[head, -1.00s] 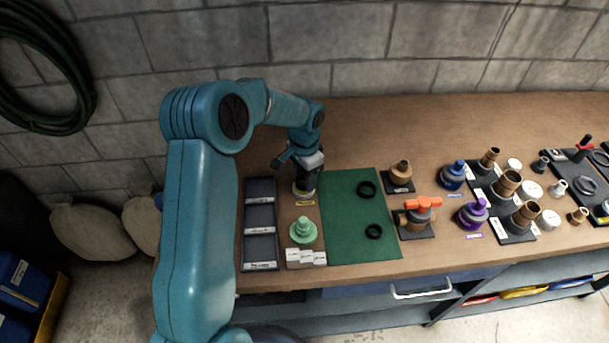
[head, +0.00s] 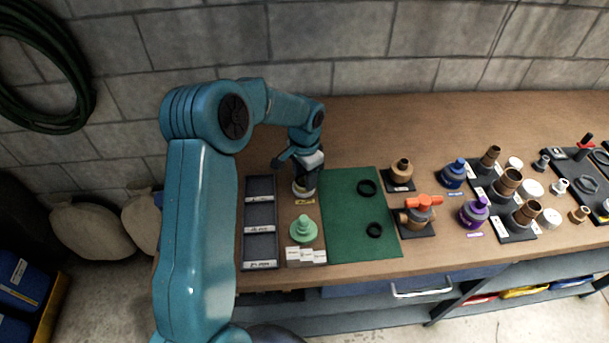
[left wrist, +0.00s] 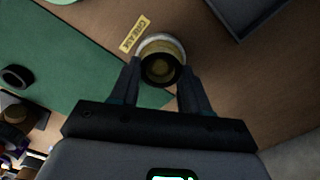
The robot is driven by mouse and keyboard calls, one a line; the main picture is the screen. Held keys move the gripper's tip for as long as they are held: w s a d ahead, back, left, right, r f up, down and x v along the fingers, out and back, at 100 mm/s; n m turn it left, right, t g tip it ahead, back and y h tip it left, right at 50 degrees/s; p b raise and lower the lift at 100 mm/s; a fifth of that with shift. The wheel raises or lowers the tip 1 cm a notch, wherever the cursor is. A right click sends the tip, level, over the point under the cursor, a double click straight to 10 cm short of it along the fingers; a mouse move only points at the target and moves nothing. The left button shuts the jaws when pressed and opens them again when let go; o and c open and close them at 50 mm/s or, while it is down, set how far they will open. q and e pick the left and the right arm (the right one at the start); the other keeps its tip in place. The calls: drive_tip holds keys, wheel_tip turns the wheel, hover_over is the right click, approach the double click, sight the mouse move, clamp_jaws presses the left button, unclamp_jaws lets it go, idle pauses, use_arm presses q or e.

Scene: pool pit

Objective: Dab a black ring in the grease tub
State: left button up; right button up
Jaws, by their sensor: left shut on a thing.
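The grease tub (head: 303,194) is a small round pot with a pale rim, standing on the bench beside the green mat. A yellow GREASE label (left wrist: 134,33) lies next to it. My left gripper (head: 305,178) points down at the tub. In the left wrist view, its fingers are shut on a black ring (left wrist: 161,70), which overlaps the tub's yellowish opening (left wrist: 160,44). I cannot tell whether the ring touches the grease. Two other black rings (head: 367,188) (head: 374,230) lie on the green mat. My right gripper is not in view.
A dark three-compartment tray (head: 260,222) lies left of the tub. A green stepped piece (head: 303,229) and white cards (head: 306,256) stand in front. Right of the green mat (head: 345,215) are brass fittings, an orange-handled valve (head: 420,210) and several bottles. The bench behind is clear.

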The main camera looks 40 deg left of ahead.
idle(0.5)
use_arm(q)
drive_tip(key=shift+r+p, duration=2.4)
drive_tip(key=shift+r, duration=1.1)
drive_tip(key=shift+f, duration=0.1)
drive_tip(key=shift+d, duration=0.1)
